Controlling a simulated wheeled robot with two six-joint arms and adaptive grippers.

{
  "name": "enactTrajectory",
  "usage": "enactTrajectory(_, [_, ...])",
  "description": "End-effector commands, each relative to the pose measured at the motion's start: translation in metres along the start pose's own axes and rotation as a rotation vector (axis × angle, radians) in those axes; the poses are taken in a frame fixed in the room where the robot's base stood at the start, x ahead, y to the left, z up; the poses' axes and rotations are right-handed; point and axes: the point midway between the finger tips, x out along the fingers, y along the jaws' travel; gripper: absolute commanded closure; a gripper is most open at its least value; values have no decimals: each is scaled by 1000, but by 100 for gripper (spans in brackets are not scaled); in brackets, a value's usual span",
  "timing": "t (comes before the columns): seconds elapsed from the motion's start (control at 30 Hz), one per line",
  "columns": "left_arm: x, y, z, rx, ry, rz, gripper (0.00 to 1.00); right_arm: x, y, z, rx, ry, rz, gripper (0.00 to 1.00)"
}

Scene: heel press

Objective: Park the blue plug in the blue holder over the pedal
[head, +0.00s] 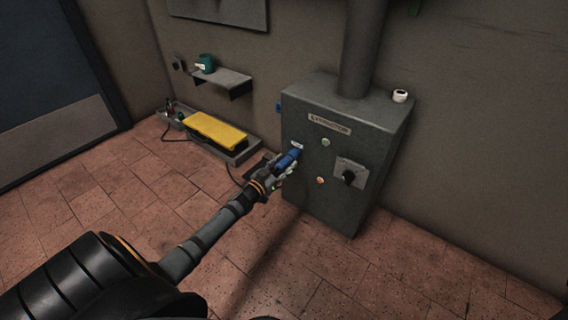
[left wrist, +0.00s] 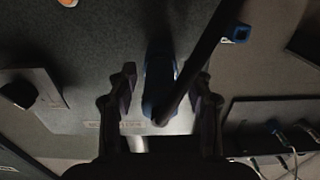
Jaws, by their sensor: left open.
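The blue plug (head: 288,160) is at the front face of the grey cabinet, near its left edge and just below a small white label. My left gripper (head: 280,168) is at the plug. In the left wrist view the plug (left wrist: 158,82) lies between my open left fingers (left wrist: 162,92), with gaps visible on both sides. A dark cable crosses in front of it. A small blue fitting (head: 278,106) shows at the cabinet's left side; I cannot tell if it is the blue holder. The yellow pedal (head: 215,131) is on the floor by the wall. My right gripper is out of view.
The grey cabinet (head: 335,185) has a dark knob (head: 349,177), small buttons and a pipe (head: 362,50) above. A wall shelf (head: 222,80) holds a green mug (head: 206,63). A blue open-ended fitting (left wrist: 236,33) shows beside the cable. The floor in front is clear.

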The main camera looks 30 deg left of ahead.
Motion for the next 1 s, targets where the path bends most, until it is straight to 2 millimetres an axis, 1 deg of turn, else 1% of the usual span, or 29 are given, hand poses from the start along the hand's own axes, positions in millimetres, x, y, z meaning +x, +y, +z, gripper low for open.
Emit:
enactTrajectory(0.2, [0,0,-1,0,0,0,49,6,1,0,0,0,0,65])
enactTrajectory(0.43, [0,0,0,0,0,0,49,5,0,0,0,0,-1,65])
enactTrajectory(0.8, [0,0,0,0,0,0,100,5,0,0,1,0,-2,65])
enactTrajectory(1.0, [0,0,0,0,1,0,100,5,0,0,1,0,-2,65])
